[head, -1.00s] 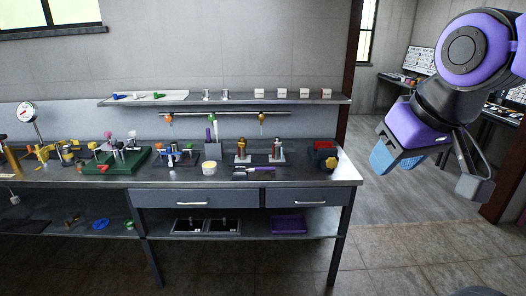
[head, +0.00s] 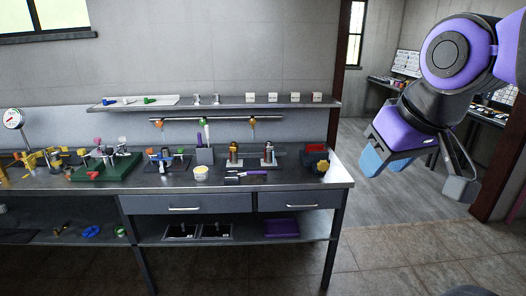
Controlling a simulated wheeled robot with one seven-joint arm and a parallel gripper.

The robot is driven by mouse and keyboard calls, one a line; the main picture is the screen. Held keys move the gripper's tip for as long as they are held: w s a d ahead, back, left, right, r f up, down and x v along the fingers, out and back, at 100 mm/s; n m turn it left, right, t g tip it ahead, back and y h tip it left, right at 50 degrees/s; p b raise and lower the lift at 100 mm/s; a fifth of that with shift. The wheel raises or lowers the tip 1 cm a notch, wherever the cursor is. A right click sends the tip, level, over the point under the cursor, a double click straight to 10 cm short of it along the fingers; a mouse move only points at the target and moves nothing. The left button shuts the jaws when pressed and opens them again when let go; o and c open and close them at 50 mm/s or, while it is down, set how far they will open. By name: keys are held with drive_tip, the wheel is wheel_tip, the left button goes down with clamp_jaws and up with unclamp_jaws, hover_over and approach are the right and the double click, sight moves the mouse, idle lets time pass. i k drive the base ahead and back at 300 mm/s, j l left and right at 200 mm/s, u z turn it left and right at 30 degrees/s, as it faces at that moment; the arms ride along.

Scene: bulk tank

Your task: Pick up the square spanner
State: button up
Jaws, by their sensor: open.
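I cannot make out the square spanner for certain at this size. A small tool with a purple handle (head: 256,173) lies flat near the front of the metal bench (head: 330,183), with a dark part at its left end. It may be the spanner, but its shape is too small to tell. My gripper (head: 416,174) hangs in the air at the right of the picture, its jaws apart and nothing between them. It is well to the right of the bench items in the picture.
A wall shelf (head: 215,105) holds small labelled boxes. Open floor (head: 400,245) lies right of the bench.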

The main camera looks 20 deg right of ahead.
sight(248, 173)
drive_tip(key=i+j+z, duration=0.3)
drive_tip(key=i+j, duration=0.15)
drive_tip(key=i+j+z, duration=0.15)
drive_tip(key=j, duration=0.25)
drive_tip(key=i+j+z, duration=0.35)
drive_tip(key=j, duration=0.4)
drive_tip(key=i+j+z, duration=0.15)
drive_tip(key=j, duration=0.2)
drive_tip(key=i+j+z, duration=0.15)
drive_tip(key=j, duration=0.25)
